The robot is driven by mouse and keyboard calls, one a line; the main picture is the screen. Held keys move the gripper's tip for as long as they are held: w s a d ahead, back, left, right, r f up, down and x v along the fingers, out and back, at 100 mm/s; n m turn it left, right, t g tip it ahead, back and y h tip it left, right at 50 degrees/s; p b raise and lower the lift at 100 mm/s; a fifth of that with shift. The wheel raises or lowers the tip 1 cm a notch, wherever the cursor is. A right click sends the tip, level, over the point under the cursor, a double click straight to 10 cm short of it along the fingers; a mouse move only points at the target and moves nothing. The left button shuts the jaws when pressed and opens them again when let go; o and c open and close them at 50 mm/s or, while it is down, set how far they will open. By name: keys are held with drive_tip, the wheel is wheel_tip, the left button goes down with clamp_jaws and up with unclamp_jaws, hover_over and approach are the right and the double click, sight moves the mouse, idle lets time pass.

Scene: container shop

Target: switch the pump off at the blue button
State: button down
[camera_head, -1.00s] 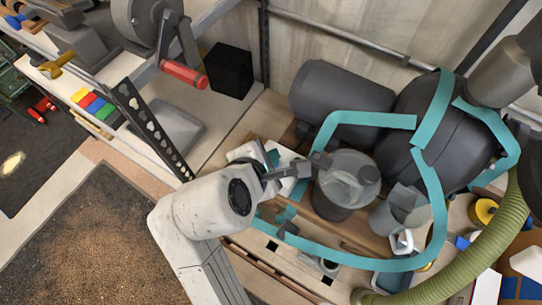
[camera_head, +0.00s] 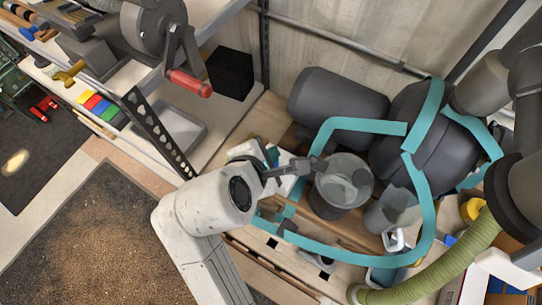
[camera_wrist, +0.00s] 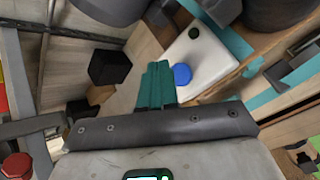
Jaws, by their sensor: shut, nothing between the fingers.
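The blue button (camera_wrist: 182,74) is a round cap on a white box (camera_wrist: 212,60) in the wrist view. A dark round button (camera_wrist: 194,33) sits on the same box. My gripper (camera_wrist: 158,66) has teal fingers, closed together and empty. In that view the fingertips appear just left of the blue button; I cannot tell whether they touch the box. In the head view my gripper (camera_head: 272,155) is beside the white box (camera_head: 288,158), partly covered by my arm. The blue button cannot be made out there.
A grey bucket (camera_head: 341,190) stands right of the box. Dark tanks (camera_head: 338,103) with teal bands (camera_head: 424,190) lie behind it. A black cube (camera_head: 230,72) and grey tray (camera_head: 182,132) are left. A green hose (camera_head: 440,268) curves at lower right.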

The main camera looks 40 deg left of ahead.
drive_tip(key=shift+r, duration=2.25)
